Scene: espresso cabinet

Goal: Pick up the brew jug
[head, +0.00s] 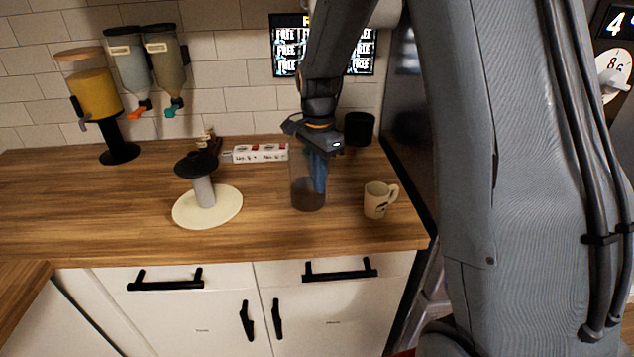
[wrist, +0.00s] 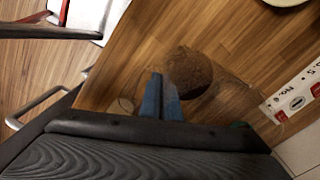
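The brew jug (head: 308,195) is a clear upright jug with dark brown contents, standing on the wooden counter left of the mug. In the wrist view its brown contents (wrist: 190,72) show as a round patch beyond the fingers, and its clear walls are faint. My gripper (head: 319,186) points down at the jug's right side, its blue fingers overlapping the jug in the picture. In the wrist view the fingers (wrist: 161,88) are close together at the jug's near side. I cannot tell whether the jug's wall or handle is between them.
A cream mug (head: 376,201) stands just right of the jug. A grey stand with a black top (head: 201,180) sits on a round cream plate (head: 225,212) to the left. A labelled white box (head: 260,153) and a black cup (head: 359,128) are behind.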

